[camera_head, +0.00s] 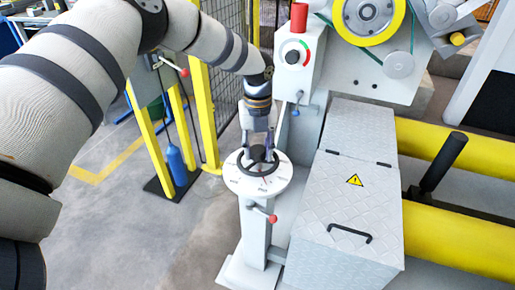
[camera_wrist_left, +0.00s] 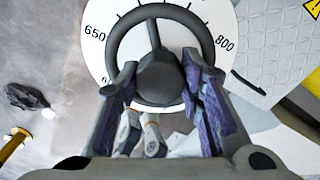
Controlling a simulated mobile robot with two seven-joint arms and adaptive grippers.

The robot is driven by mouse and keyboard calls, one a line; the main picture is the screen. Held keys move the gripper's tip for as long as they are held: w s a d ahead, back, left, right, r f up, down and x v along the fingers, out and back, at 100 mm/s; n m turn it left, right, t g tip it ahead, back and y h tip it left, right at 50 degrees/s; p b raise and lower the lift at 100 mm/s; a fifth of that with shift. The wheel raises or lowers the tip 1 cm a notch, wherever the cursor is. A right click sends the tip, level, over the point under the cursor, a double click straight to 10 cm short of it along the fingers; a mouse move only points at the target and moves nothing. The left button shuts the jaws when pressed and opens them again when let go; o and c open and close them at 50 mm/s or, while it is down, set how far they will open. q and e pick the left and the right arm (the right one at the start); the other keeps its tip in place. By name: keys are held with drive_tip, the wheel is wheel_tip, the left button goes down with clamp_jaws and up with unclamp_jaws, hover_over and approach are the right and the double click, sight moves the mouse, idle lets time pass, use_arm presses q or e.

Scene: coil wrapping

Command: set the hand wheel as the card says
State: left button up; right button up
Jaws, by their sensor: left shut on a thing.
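The black hand wheel (camera_head: 262,171) lies on a white round dial (camera_head: 281,184) on top of a grey pedestal. In the left wrist view the wheel's hub (camera_wrist_left: 160,80) sits between the fingers, and one spoke points to the top of the picture. The dial there reads 650 on the left and 800 on the right; the marks between show only in part. My left gripper (camera_head: 259,146) reaches down from above, shut on the hand wheel at its hub. It also shows in the left wrist view (camera_wrist_left: 160,88). I cannot make out a card.
A red-knobbed lever (camera_head: 271,217) sticks out of the pedestal below the dial. A metal cabinet (camera_head: 340,210) with a warning sign stands to the right. Behind are a control box with a red top (camera_head: 298,50), yellow posts and a blue bottle (camera_head: 176,163).

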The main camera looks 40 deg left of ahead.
use_arm(q)
drive_tip(key=n, duration=0.5)
drive_tip(key=shift+n+p, duration=0.3)
drive_tip(key=n, duration=1.2)
drive_tip(key=shift+n+p, duration=0.3)
drive_tip(key=n, duration=0.5)
drive_tip(key=shift+f, duration=0.1)
drive_tip(key=n, duration=1.8)
drive_tip(key=shift+n, duration=0.3)
drive_tip(key=n+b, duration=0.1)
drive_tip(key=n, duration=0.4)
drive_tip(key=shift+n, duration=0.3)
use_arm(e)
drive_tip(key=shift+w+r, duration=0.2)
